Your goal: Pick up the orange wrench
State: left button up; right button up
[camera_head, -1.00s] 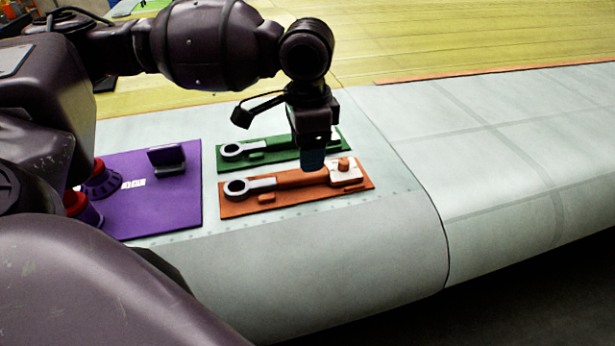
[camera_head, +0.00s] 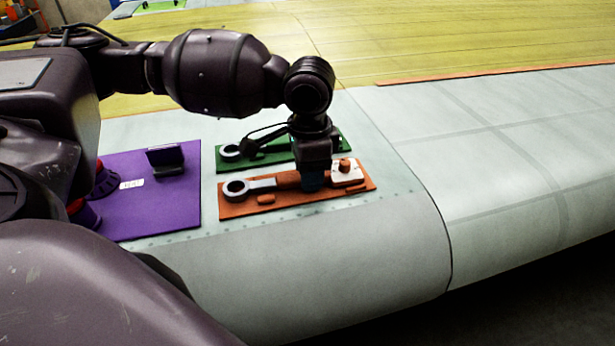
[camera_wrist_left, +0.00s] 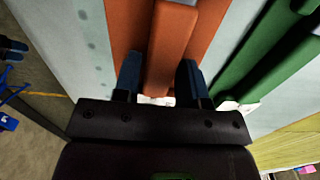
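The orange wrench (camera_head: 262,184) lies on an orange board on the wing. Its grey ring end points left and its orange handle runs right. My left gripper (camera_head: 313,183) is lowered over the handle. In the left wrist view the blue fingers of my left gripper (camera_wrist_left: 160,80) stand apart, one on each side of the orange handle (camera_wrist_left: 171,45). A gap shows between the handle and the right finger; the left finger is close to it. The gripper hides part of the handle in the head view. My right gripper is not in view.
A green board (camera_head: 270,157) with a similar wrench lies just behind the orange board (camera_head: 290,202). A purple board (camera_head: 150,205) with a dark holder (camera_head: 166,160) and red-and-purple parts is on the left. The wing surface (camera_head: 500,150) to the right is clear.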

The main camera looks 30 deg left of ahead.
pick_arm(q)
grip_shut()
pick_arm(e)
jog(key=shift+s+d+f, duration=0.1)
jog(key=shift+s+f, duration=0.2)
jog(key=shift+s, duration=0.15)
pick_arm(q)
jog(key=shift+r, duration=0.15)
